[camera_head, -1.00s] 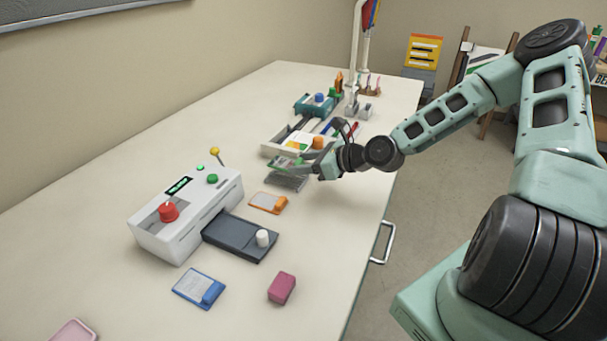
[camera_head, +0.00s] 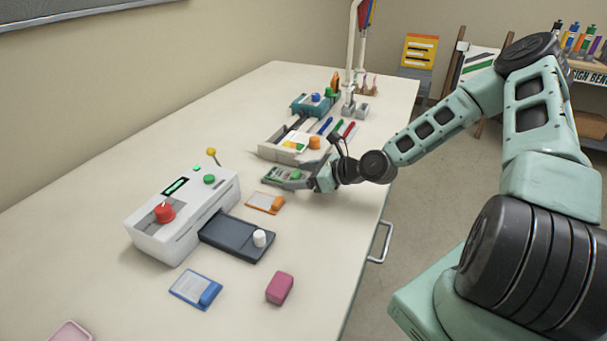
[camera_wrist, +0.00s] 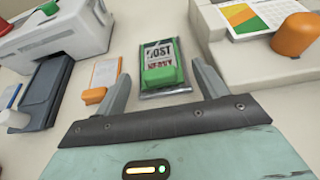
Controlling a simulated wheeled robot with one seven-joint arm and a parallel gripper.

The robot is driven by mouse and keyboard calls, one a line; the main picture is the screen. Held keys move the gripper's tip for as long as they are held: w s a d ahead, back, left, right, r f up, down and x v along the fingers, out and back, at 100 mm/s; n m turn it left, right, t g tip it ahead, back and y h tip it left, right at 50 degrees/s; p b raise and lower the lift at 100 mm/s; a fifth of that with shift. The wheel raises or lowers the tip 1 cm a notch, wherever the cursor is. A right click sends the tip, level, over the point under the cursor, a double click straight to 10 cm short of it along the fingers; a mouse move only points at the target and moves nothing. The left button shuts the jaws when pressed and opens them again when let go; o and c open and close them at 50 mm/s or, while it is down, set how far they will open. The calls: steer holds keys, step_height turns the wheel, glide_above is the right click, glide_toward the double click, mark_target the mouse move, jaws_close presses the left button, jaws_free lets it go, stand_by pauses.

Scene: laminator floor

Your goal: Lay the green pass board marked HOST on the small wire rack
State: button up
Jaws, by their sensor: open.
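The green pass board (camera_head: 279,174) marked HOST lies flat on the small wire rack in the head view. In the wrist view the board (camera_wrist: 161,50) shows its HOST lettering and a green grip block at its near end. The dark edge of the wire rack (camera_wrist: 172,91) shows under the board; the rest of the rack is mostly covered. My gripper (camera_head: 302,180) is open at the board's near end. In the wrist view my gripper's fingers (camera_wrist: 150,84) stand apart on either side of the grip block, clear of it.
An orange card (camera_head: 265,202) and the white laminator (camera_head: 183,217) with its dark tray (camera_head: 237,238) lie to the left. A pale organiser (camera_head: 285,150) with pens stands just behind the rack. A blue card (camera_head: 196,289) and pink block (camera_head: 279,288) are nearer.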

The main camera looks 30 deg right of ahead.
steer(key=shift+r, duration=0.15)
steer(key=v, duration=1.2)
steer(key=shift+s, duration=0.1)
stand_by(0.4)
